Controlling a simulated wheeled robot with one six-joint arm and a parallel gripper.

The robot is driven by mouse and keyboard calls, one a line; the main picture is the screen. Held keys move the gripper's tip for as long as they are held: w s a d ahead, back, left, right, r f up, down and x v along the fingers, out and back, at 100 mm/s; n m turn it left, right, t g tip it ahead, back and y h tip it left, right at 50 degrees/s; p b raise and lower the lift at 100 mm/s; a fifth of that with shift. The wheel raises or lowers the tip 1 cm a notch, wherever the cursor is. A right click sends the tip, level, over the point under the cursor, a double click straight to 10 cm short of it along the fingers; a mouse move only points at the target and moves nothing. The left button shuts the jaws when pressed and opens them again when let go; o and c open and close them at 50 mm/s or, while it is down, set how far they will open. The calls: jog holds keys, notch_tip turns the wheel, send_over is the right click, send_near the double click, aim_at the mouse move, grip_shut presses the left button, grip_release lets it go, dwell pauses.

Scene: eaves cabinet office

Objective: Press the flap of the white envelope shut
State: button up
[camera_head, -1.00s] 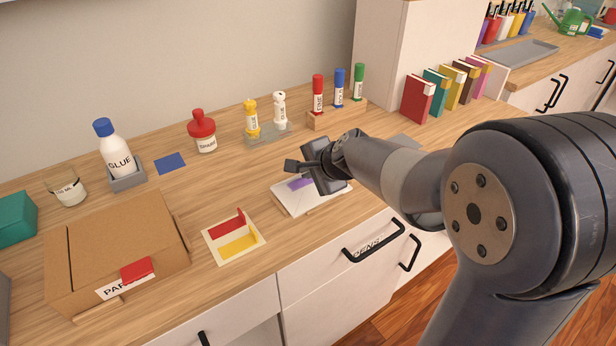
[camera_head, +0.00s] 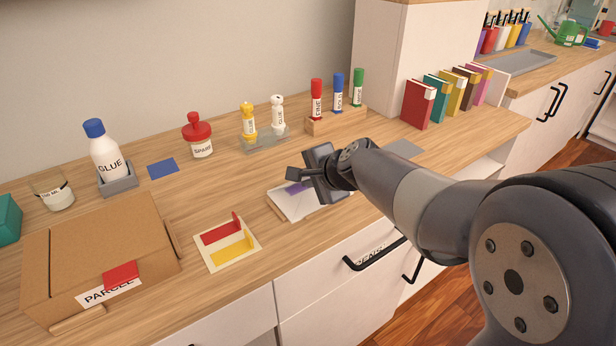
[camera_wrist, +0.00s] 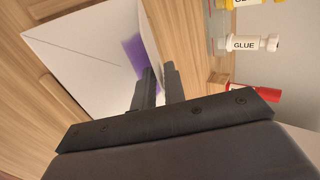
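The white envelope (camera_head: 290,205) lies near the counter's front edge. A purple patch (camera_head: 297,188) shows on it, and my gripper hides its right part. In the wrist view the envelope (camera_wrist: 85,50) fills the upper left, with a faint slanting line across it and the purple patch (camera_wrist: 136,52) near its right edge. I cannot tell whether the flap is raised or flat. My gripper (camera_head: 291,173) is over the envelope's far side.
A card with red and yellow flaps (camera_head: 228,243) lies left of the envelope, and a cardboard parcel (camera_head: 95,245) further left. Books (camera_head: 418,103) stand at right. The counter between is clear.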

jog(key=p+v, duration=0.1)
jog(key=v, duration=0.8)
jog(key=shift+s+d+r+p, duration=0.15)
jog(key=shift+r+p, duration=0.1)
jog(key=shift+p, duration=0.15)
jog(key=shift+s+d+r, duration=0.3)
jog(key=shift+s+r, duration=0.05)
jog(key=shift+s, duration=0.1)
jog(key=b+x, duration=0.1)
jog(key=x, duration=0.2)
jog(key=b+x, duration=0.1)
jog(key=x, duration=0.3)
jog(key=d+b+x, duration=0.1)
jog(key=b+x, duration=0.1)
jog(key=x, duration=0.1)
jog(key=shift+w+f, duration=0.25)
jog(key=shift+w, duration=0.4)
jog(key=shift+c, duration=0.4)
